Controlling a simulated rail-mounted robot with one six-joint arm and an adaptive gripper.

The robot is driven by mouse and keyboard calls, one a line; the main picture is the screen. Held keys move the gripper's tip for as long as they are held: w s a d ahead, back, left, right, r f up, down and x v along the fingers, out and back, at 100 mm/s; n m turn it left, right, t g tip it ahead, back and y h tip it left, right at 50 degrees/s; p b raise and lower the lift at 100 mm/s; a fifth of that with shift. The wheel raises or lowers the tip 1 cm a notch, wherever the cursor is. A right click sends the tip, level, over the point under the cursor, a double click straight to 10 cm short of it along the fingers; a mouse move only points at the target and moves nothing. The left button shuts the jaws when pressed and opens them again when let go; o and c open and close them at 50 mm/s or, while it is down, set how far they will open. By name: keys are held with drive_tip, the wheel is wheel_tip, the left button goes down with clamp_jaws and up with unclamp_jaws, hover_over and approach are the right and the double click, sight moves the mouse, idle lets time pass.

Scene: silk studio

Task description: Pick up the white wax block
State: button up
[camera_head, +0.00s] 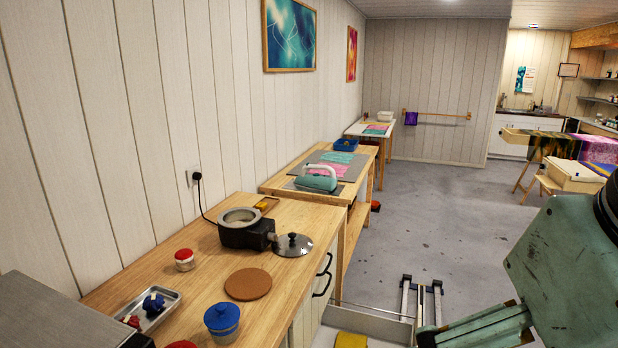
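I cannot make out a white wax block for certain in the head view. A black wax pot (243,229) with a pale inside stands on the near wooden counter, and its grey lid (293,244) lies beside it. An open drawer (372,322) at the bottom of the view holds something yellow (351,340); the rest of its inside is cut off by the frame. My green arm fills the lower right, and my gripper does not show.
On the counter (170,232) are a red-lidded jar (185,260), a blue-lidded jar (222,321), a metal tray (170,301) with small red and blue things, and a round brown mat (248,284). The grey floor (440,215) is largely clear.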

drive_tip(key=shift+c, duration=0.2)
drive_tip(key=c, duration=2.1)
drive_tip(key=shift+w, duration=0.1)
